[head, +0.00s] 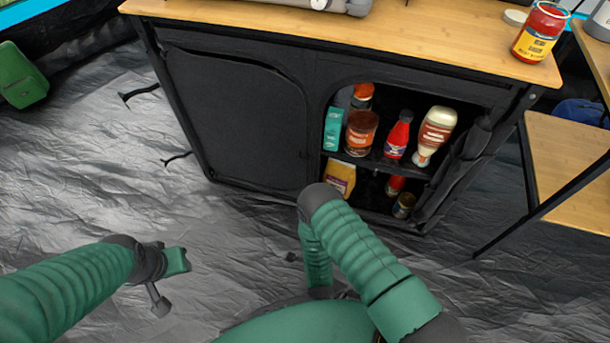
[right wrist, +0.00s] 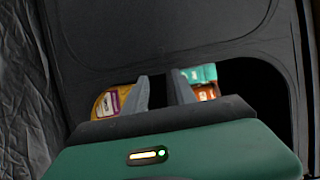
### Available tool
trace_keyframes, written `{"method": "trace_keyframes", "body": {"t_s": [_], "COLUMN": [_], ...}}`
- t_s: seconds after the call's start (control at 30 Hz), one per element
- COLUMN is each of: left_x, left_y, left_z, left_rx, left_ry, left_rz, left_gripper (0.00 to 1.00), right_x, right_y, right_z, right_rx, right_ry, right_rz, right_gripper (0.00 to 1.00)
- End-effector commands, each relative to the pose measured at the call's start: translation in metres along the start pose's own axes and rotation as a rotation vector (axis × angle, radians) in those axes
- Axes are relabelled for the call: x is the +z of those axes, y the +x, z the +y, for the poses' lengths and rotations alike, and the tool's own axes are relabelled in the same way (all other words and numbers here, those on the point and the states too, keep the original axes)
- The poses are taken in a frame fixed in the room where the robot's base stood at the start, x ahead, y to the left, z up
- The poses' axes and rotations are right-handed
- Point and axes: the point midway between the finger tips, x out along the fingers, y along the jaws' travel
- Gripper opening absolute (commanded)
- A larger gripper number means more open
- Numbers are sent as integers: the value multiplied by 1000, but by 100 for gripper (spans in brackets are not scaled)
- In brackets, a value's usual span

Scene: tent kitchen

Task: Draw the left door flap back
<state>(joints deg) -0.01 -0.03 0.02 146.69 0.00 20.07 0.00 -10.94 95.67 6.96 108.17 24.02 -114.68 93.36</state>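The left door flap (head: 240,118) is a dark grey arched fabric panel on the front of a black fabric cabinet (head: 190,140). In the head view it lies flat across the left opening. In the right wrist view it fills the upper part (right wrist: 150,30), tilted by the camera's roll. My right gripper (right wrist: 162,82) shows in the right wrist view, its two grey fingers apart with nothing seen between them, in front of the cabinet. In the head view my own arm hides it. My left gripper (head: 168,280) is low at the left, above the floor, away from the cabinet; its finger gap is unclear.
The cabinet's right side is open, showing a ketchup bottle (head: 398,135), a sauce bottle (head: 434,132), a jar (head: 361,133) and a teal box (head: 333,128).

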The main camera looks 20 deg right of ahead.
Motion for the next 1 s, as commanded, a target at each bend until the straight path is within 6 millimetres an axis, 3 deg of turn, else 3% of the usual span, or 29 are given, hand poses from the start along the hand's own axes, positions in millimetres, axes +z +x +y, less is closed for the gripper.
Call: {"method": "trace_keyframes", "body": {"t_s": [0.13,0.6,0.8,1.0], "left_x": [5,15,17,16], "left_y": [22,66,71,70], "left_z": [0,0,0,0], "left_rx": [0,0,0,0], "left_ry": [0,0,0,0], "left_rz": [1,0,0,0], "left_gripper": [36,36,36,36], "right_x": [-2,1,1,1], "right_y": [27,143,164,165], "right_z": [3,0,-2,-3], "right_rx": [-8,-5,-1,0], "right_ry": [2,-4,-5,-5], "right_rz": [8,-1,-2,-2], "right_gripper": [33,33,33,33]}}
